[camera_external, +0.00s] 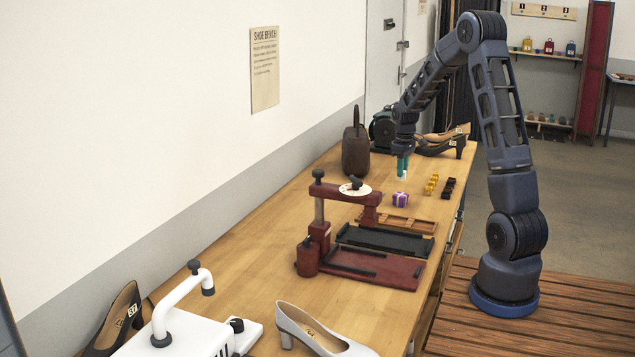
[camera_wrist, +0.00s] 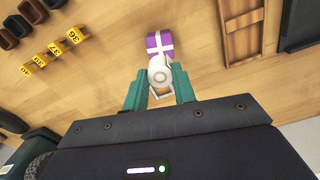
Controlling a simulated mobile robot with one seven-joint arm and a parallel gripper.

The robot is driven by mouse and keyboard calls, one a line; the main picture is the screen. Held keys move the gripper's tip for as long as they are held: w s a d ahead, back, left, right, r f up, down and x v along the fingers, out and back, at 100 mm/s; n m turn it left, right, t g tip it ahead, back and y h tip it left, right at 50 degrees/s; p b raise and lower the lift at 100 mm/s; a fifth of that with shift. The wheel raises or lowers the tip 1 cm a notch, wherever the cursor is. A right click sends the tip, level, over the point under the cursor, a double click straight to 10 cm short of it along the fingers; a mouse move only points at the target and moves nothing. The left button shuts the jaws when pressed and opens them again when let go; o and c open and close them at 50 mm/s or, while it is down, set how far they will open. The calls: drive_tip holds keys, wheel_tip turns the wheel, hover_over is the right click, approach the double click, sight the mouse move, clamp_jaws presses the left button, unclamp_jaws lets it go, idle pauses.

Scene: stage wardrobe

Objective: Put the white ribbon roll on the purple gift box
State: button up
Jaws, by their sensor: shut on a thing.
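My gripper (camera_external: 402,163) hangs over the wooden bench, and its teal fingers also show in the wrist view (camera_wrist: 159,88). In the external view only a small white part of the roll (camera_external: 403,174) shows below the fingers. The purple gift box (camera_wrist: 159,42) with white ribbon bands lies just beyond the roll in the wrist view. The gift box (camera_external: 400,199) sits on the bench in front of the gripper in the external view.
Yellow numbered tags (camera_wrist: 54,49) and dark small items (camera_wrist: 22,26) lie left of the box in the wrist view. A wooden tray (camera_wrist: 243,30) lies to its right. A red press (camera_external: 345,215) stands nearer the external camera. A dark brown container (camera_external: 356,150) stands by the wall.

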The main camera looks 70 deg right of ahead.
drive_tip(key=shift+f, duration=2.95)
drive_tip(key=shift+f, duration=0.2)
drive_tip(key=o, duration=0.9)
drive_tip(key=shift+o, duration=0.2)
drive_tip(key=shift+r, duration=0.1)
